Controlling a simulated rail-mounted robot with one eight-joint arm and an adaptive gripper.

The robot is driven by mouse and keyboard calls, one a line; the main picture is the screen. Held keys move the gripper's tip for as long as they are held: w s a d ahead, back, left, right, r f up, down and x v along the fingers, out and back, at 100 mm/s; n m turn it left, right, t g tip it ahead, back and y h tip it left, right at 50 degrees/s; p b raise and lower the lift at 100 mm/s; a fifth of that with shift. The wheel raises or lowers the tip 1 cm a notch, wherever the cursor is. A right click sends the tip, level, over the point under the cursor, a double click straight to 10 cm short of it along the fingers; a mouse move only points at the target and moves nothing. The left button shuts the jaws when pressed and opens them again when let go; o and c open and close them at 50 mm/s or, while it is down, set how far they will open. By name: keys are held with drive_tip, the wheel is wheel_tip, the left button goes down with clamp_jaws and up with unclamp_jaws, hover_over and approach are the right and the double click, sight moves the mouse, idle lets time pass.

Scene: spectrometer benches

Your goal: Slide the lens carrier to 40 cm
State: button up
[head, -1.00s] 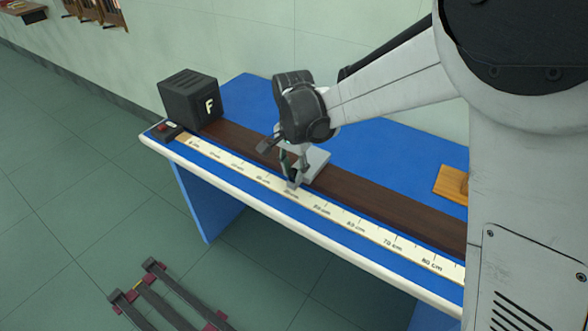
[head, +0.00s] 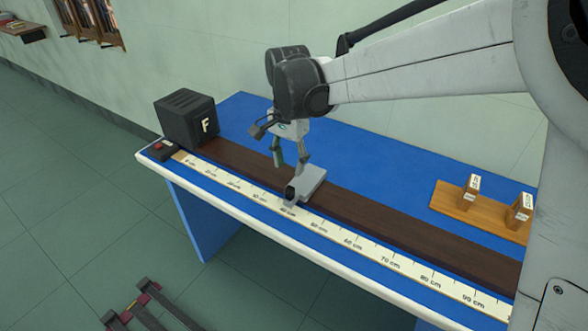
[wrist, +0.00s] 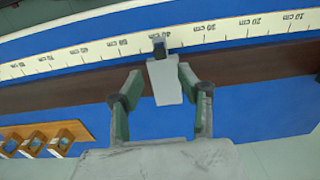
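The lens carrier (head: 308,183) is a light grey block with a dark pointer piece at its front. It sits on the dark brown rail (head: 360,205), and its front end is beside the 40 cm mark of the white scale (head: 340,237). In the wrist view the carrier (wrist: 164,83) also has its front end at the 40 cm label. My gripper (head: 289,168) is above the carrier and a little behind it, apart from it. In the wrist view the fingers (wrist: 158,80) are spread on either side of the carrier, with nothing held.
A black lamp box marked F (head: 187,121) stands at the rail's left end, with a small red-switched box (head: 160,149) in front. A wooden rack (head: 448,199) with labelled blocks lies behind the rail at right. The rail around the carrier is clear.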

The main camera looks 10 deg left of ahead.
drive_tip(key=shift+r, duration=1.5)
drive_tip(key=s+d+r+n+t+y, duration=0.1)
drive_tip(key=s+d+r+t, duration=0.15)
drive_tip(key=d, duration=0.75)
drive_tip(key=s+d+r+n+t, duration=0.1)
drive_tip(key=s+d+r, duration=0.3)
drive_tip(key=d, duration=0.6)
drive_tip(key=s+d+f+n+t, duration=0.1)
drive_tip(key=s+d+f+t, duration=0.1)
drive_tip(key=s+d, duration=0.4)
drive_tip(key=s+d+f+t+h, duration=0.1)
drive_tip(key=s+d, duration=0.5)
drive_tip(key=d, duration=0.3)
drive_tip(key=shift+s+f+n+t, duration=0.3)
drive_tip(key=shift+f+n+t, duration=0.05)
drive_tip(key=shift+n, duration=0.05)
drive_tip(key=shift+d, duration=0.2)
